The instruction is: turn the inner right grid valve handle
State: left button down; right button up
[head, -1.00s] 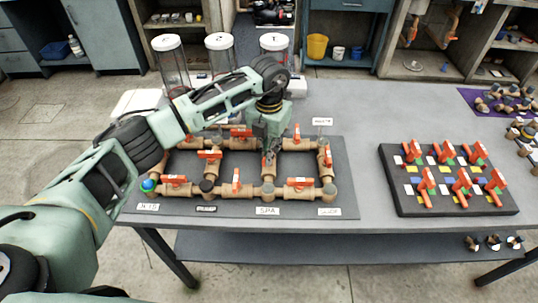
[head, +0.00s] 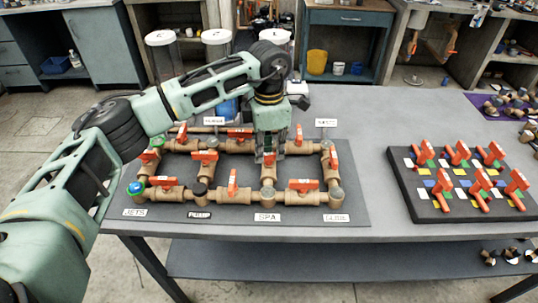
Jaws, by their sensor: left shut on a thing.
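The pipe grid of tan pipes with orange valve handles lies on a dark board (head: 350,208) on the table. My left gripper (head: 267,160) reaches down from above onto the inner right vertical pipe of the grid. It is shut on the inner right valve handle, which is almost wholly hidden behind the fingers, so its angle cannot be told. Other orange handles show nearby: the bottom right one (head: 303,185), the bottom middle one (head: 233,182) and the inner left one (head: 205,156). My right gripper is not in view.
A black board (head: 425,208) with several orange-handled valves and coloured squares lies to the right. Clear canisters with white lids (head: 160,38) stand behind my left arm. Bare grey table (head: 375,150) lies between the two boards.

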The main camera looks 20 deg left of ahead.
aim_at(269, 153)
pick_arm(q)
jog(key=shift+m+b, duration=0.55)
jog(key=shift+m, duration=0.65)
jog(key=shift+r, duration=0.1)
jog(key=c, duration=1.8)
grip_release()
jog(key=shift+c, duration=0.2)
notch_tip(269, 153, up, 12)
